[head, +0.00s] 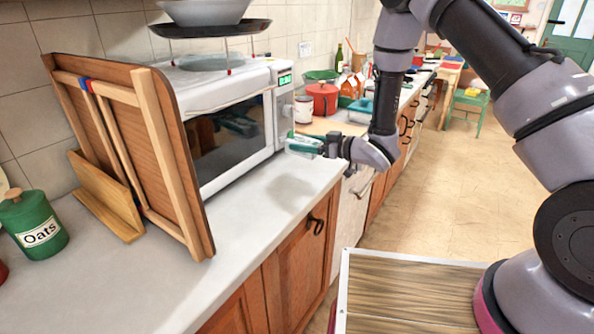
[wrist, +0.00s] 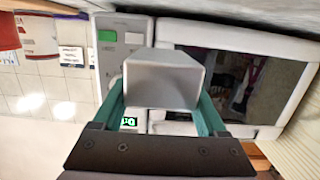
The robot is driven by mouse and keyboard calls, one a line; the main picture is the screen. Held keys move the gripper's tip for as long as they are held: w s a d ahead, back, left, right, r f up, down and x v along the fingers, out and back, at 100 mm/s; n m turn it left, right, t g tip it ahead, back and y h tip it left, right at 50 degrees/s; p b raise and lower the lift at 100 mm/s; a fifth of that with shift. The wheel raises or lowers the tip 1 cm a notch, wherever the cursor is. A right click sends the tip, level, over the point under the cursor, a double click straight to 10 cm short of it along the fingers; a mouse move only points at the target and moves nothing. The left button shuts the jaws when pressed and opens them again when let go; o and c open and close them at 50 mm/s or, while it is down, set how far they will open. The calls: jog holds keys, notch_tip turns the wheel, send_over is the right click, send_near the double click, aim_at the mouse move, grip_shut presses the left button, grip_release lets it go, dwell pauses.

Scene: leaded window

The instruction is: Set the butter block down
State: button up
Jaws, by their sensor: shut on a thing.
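My gripper (head: 303,147) is shut on the butter block, a pale silver-grey block (wrist: 163,78). In the wrist view the block sits between the two teal fingers of my gripper (wrist: 163,100). In the head view the fingers largely hide the block. The gripper is level with the microwave's right front corner, above the pale counter (head: 265,215). A soft shadow lies on the counter below, so the block appears clear of the surface.
The white microwave (head: 240,108) stands behind the gripper. A folded wooden rack (head: 135,150) and a green oats jar (head: 33,226) are on the left. A white-lidded jar (head: 304,110) and a red pot (head: 322,98) stand beyond the microwave. The counter front is bare.

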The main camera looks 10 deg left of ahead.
aim_at(306, 171)
jog(key=shift+f, duration=3)
jog(key=shift+f, duration=0.1)
jog(key=o, duration=1.6)
jog(key=shift+f, duration=0.1)
jog(key=shift+c, duration=0.2)
jog(key=shift+s+d+r, duration=0.1)
jog(key=shift+d+r, duration=0.1)
jog(key=shift+d, duration=0.1)
jog(key=v, duration=1.1)
jog(key=shift+d, duration=0.25)
